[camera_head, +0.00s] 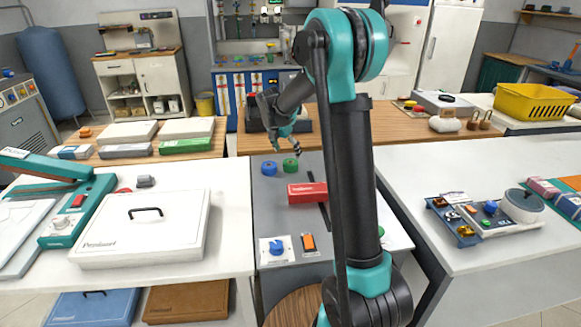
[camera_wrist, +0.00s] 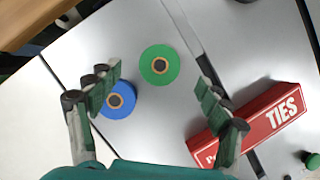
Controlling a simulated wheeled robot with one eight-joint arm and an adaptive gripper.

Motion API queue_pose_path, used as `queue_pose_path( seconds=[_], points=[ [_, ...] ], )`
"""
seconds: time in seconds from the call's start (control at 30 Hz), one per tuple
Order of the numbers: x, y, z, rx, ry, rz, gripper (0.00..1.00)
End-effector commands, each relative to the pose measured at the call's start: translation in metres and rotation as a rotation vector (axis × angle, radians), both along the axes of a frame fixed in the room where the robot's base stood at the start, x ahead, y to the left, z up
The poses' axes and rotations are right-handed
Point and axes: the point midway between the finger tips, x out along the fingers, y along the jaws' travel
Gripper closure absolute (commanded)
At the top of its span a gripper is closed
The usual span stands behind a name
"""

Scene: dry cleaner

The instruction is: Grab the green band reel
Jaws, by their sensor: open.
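The green band reel (camera_head: 290,164) lies on the grey table section beside a blue reel (camera_head: 269,168). In the wrist view the green reel (camera_wrist: 160,65) lies flat, with a dark core and a tan ring, ahead of and between my fingers. The blue reel (camera_wrist: 117,100) is close to it, near the left finger. My gripper (camera_wrist: 160,104) is open and empty above the table. In the head view my gripper (camera_head: 288,148) is just above the reels.
A red box marked TIES (camera_wrist: 262,118) lies just right of the reels, close to my right finger; it also shows in the head view (camera_head: 307,193). A white case (camera_head: 140,230) stands on the left counter.

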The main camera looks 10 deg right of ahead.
Motion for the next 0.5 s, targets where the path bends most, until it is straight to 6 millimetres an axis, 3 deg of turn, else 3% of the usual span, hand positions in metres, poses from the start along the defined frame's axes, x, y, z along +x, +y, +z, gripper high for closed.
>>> queue_pose_path(
  seconds=[0.5],
  points=[
    [0.009, -0.011, -0.051, 0.000, 0.000, -0.001, 0.22]
  ],
)
